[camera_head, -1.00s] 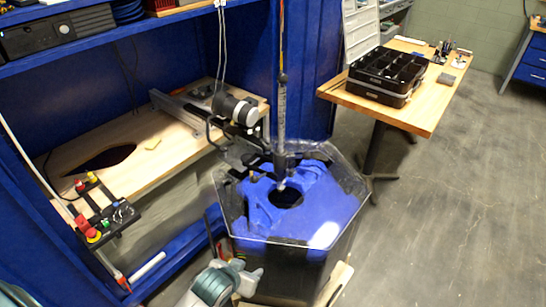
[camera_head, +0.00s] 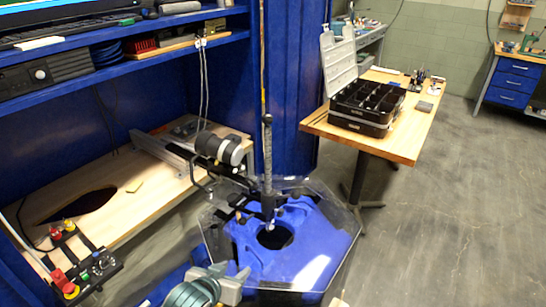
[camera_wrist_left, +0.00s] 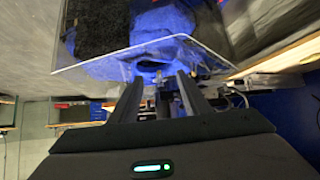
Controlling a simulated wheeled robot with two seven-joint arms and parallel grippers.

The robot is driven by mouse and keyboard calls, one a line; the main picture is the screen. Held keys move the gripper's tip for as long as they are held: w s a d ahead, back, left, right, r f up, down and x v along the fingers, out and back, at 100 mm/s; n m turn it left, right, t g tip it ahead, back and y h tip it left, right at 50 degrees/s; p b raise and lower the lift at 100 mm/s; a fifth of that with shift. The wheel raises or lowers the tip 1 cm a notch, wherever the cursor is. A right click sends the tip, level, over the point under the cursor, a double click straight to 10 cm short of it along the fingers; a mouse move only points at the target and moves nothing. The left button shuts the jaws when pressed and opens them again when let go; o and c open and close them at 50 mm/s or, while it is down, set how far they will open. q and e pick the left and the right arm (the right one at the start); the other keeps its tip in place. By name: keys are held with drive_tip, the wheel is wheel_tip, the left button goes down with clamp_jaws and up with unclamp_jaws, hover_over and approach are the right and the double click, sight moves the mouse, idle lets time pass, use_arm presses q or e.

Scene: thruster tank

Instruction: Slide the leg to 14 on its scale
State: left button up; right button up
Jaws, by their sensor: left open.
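The leg (camera_head: 267,165) is an upright grey rod with scale marks along it, standing over the tank in the head view. The numbers are too small to read. Its lower end hangs above a dark round opening in the blue inside of the clear-walled hexagonal tank (camera_head: 338,275). A dark clamp and bracket (camera_head: 240,205) sits beside the leg's lower part. My left gripper (camera_head: 238,283) is at the bottom of the head view, in front of the tank and apart from the leg. In the left wrist view its two fingers (camera_wrist_left: 158,88) are spread, with nothing clearly held between them.
A black-and-silver motor-like cylinder (camera_head: 219,148) is mounted left of the leg, near a wooden bench (camera_head: 150,205). A control box with red and yellow buttons (camera_head: 88,270) stands at lower left. A wooden table (camera_head: 400,145) bears a black organiser (camera_head: 366,107). The floor at right is clear.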

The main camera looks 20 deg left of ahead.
use_arm(q)
drive_tip(key=w+r+t, duration=0.2)
drive_tip(key=w+r, duration=0.3)
drive_tip(key=r, duration=0.4)
drive_tip(key=w+r+t, duration=0.3)
drive_tip(key=w+r, duration=0.2)
drive_tip(key=r, duration=0.3)
drive_tip(key=t+h, duration=0.2)
drive_tip(key=t, duration=0.1)
approach(271, 116)
drive_tip(key=s+a, duration=0.2)
drive_tip(key=s, duration=0.2)
drive_tip(key=shift+w+d+f+n, duration=0.15)
drive_tip(key=shift+w+f+n, duration=0.1)
drive_tip(key=shift+f+n, duration=0.2)
drive_tip(key=shift+w, duration=0.2)
drive_tip(key=w+p, duration=0.1)
drive_tip(key=w, duration=0.4)
drive_tip(key=w+d+p, duration=0.1)
drive_tip(key=w+p, duration=0.1)
drive_tip(key=w, duration=0.3)
drive_tip(key=w+d+p, duration=0.1)
drive_tip(key=w, duration=0.4)
drive_tip(key=shift+w+d+p, duration=0.2)
drive_tip(key=shift+p, duration=0.1)
drive_tip(key=shift+w+d+f, duration=0.1)
drive_tip(key=shift+w, duration=0.65)
clamp_jaws()
drive_tip(key=shift+f, duration=0.1)
